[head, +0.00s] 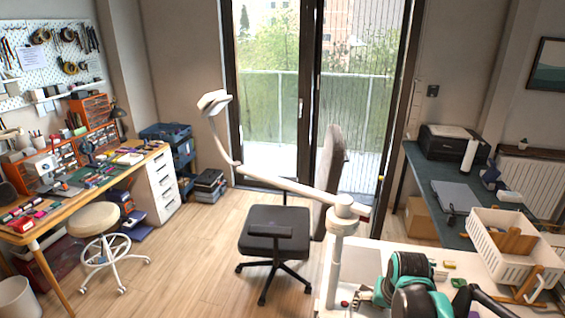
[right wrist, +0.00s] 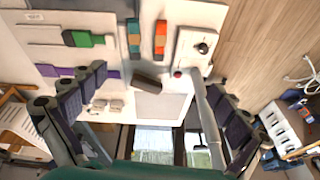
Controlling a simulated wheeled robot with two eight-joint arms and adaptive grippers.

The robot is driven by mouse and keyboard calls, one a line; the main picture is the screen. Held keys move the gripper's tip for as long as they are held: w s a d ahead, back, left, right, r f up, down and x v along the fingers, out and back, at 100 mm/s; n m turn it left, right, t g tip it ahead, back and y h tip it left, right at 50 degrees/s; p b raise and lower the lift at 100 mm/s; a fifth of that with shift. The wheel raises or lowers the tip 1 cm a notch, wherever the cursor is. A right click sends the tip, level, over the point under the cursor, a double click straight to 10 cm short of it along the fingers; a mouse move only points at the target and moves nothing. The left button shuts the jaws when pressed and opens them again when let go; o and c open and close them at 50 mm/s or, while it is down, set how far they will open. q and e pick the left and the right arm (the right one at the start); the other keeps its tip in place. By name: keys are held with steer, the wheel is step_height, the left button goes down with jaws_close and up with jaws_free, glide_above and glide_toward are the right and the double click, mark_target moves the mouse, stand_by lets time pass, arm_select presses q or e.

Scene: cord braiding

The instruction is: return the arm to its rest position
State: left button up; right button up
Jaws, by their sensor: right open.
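My right arm (head: 411,272), teal and black, is over the white table at the bottom of the head view; its gripper's fingers are not clear there. In the right wrist view my right gripper (right wrist: 158,76) is open, with its dark segmented fingers spread wide and nothing between them. Below it lies the white table (right wrist: 188,14) with a green and dark grey piece (right wrist: 84,39), a teal and orange piece (right wrist: 133,38), an orange piece (right wrist: 160,38) and a dark brown block (right wrist: 147,82). My left gripper is not in view.
A white lamp post (head: 337,262) rises from the table's left part, its arm reaching left. A white basket (head: 494,262) stands at the right. A black office chair (head: 274,232) is beyond the table. Open floor lies to the left.

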steer(key=s+a+n+t+b, duration=0.1)
steer(key=s+a+n+t, duration=0.1)
steer(key=s, duration=0.4)
steer(key=s+a+n+t+b, duration=0.1)
steer(key=s+a+n+t, duration=0.1)
steer(key=s+a, duration=0.3)
steer(key=shift+s+a+r+y, duration=0.2)
steer(key=shift+s+a+y, duration=0.1)
steer(key=shift+s, duration=0.35)
